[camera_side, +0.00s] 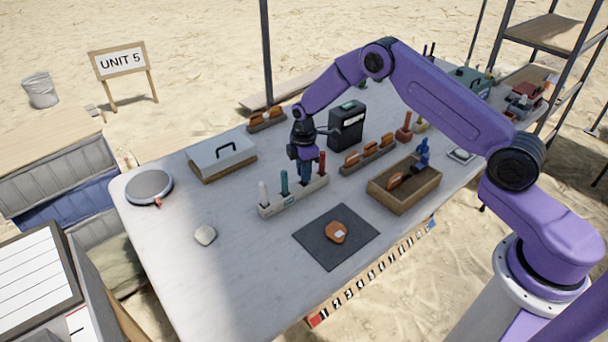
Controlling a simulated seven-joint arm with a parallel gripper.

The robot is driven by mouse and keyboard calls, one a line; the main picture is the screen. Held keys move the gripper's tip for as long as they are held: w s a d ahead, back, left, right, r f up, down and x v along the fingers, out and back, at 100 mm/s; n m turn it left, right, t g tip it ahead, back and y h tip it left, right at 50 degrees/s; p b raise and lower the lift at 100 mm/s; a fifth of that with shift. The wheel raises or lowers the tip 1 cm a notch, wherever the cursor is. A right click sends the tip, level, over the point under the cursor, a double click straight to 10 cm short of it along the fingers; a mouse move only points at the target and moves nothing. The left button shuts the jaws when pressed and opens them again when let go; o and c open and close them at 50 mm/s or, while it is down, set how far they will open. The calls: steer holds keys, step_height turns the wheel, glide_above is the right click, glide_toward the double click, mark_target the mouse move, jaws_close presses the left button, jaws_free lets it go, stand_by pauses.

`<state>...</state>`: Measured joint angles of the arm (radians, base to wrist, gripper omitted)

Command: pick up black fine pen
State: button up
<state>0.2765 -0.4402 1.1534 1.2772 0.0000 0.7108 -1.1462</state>
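A pale pen rack (270,209) stands on the table with several upright pens. A white pen (263,191), a teal pen (284,183) and a red pen (322,163) show in it. My gripper (305,172) points down over the rack between the teal and red pens. A dark blue shape is at its lower end; I cannot tell whether it is fingers or a pen. No black fine pen can be made out; it may be hidden by my gripper. The finger gap is too small to judge.
A grey mat (313,252) with an orange shard (337,232) lies in front of the rack. A wooden tray (404,199) is to its right, a black box (346,127) behind. A lidded box (222,157), round scale (149,187) and stone (205,235) are left. The front-left table is mostly clear.

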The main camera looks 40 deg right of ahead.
jaws_close()
steer(key=shift+r, duration=0.15)
steer(key=shift+r, duration=0.55)
steer(key=s+r, duration=1.1)
steer(key=s, duration=0.2)
steer(key=shift+s+a+f+g+h, duration=0.15)
steer(key=shift+s+a+f+g, duration=0.4)
steer(key=shift+f, duration=1.15)
steer(key=shift+s+a+f+g+h, duration=0.1)
steer(key=shift+s+a+f+h, duration=0.1)
steer(key=shift+s+a+f, duration=1.15)
steer(key=shift+s+a+f+g+h, duration=0.15)
steer(key=shift+s+a+f+g, duration=0.2)
steer(key=shift+f, duration=1.75)
steer(key=shift+s+d+f, duration=0.1)
steer(key=shift+f, duration=0.65)
